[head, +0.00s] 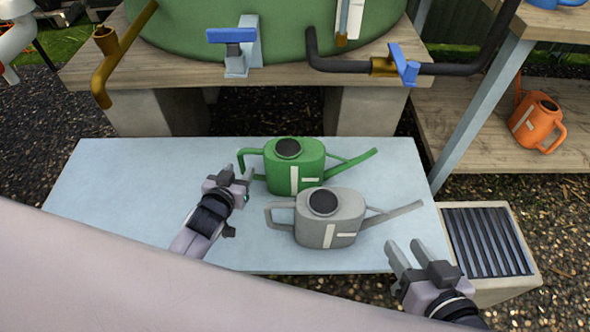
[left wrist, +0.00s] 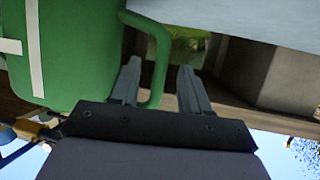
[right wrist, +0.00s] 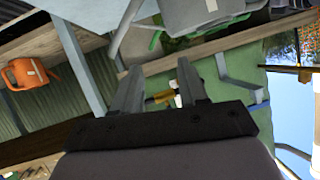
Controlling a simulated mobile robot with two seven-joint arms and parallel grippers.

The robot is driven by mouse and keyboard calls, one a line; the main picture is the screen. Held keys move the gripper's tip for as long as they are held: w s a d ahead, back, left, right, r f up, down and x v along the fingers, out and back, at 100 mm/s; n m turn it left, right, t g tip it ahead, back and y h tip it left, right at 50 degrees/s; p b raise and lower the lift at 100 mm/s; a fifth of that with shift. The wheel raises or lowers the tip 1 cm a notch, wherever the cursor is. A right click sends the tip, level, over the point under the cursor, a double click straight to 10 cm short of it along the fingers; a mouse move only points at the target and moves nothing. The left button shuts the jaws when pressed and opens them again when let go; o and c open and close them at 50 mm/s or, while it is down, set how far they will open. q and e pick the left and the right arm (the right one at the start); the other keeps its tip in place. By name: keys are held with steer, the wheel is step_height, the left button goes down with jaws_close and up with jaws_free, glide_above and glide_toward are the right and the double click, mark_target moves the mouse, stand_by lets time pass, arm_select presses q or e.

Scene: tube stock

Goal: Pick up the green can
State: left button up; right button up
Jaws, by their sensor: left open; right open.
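The green can (head: 310,165) is a watering can standing upright on the pale blue table (head: 120,190), its handle to the left and its spout to the right. My left gripper (head: 243,174) is open at the can's handle side. In the left wrist view, the can's green body (left wrist: 80,50) fills the upper left and its handle (left wrist: 160,60) reaches down between the two open fingers (left wrist: 158,85). I cannot tell whether the fingers touch the handle. My right gripper (head: 408,257) is open and empty near the table's front right corner.
A grey watering can (head: 328,225) stands just in front of the green one, its spout to the right. A large green tank (head: 270,30) with taps stands behind. An orange can (head: 537,122) is on a wooden shelf at right. The table's left part is clear.

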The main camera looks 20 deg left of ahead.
mark_target(242, 168)
arm_select(q)
steer(key=shift+b+x, duration=0.55)
steer(key=shift+x, duration=1.25)
jaws_close()
steer(key=shift+r, duration=0.1)
